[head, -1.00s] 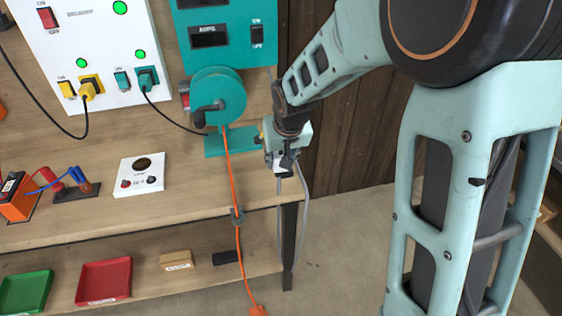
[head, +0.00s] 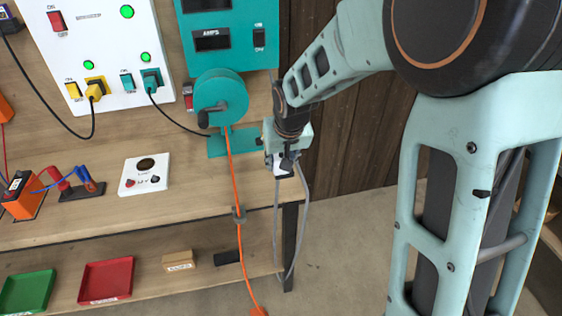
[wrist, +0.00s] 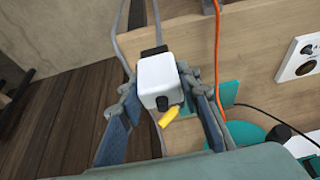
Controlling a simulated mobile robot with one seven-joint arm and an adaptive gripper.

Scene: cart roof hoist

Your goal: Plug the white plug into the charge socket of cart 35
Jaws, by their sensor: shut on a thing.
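My gripper (head: 287,163) is at the right end of the wooden bench, pointing down, and is shut on the white plug (head: 282,173). In the wrist view the white plug (wrist: 157,76) sits between the two fingers of my gripper (wrist: 163,90). It is a white block with a dark stub on its near face and a dark piece at its far end. A grey cable (head: 304,220) hangs from it past the bench edge. Neither cart 35 nor its charge socket shows in these views.
The bench (head: 95,225) carries a teal reel (head: 222,95) with an orange cord (head: 238,195), a white charger panel (head: 100,40) and a small white box (head: 145,174). Red (head: 106,281) and green (head: 27,291) trays lie on the lower shelf. Floor is clear right of the bench.

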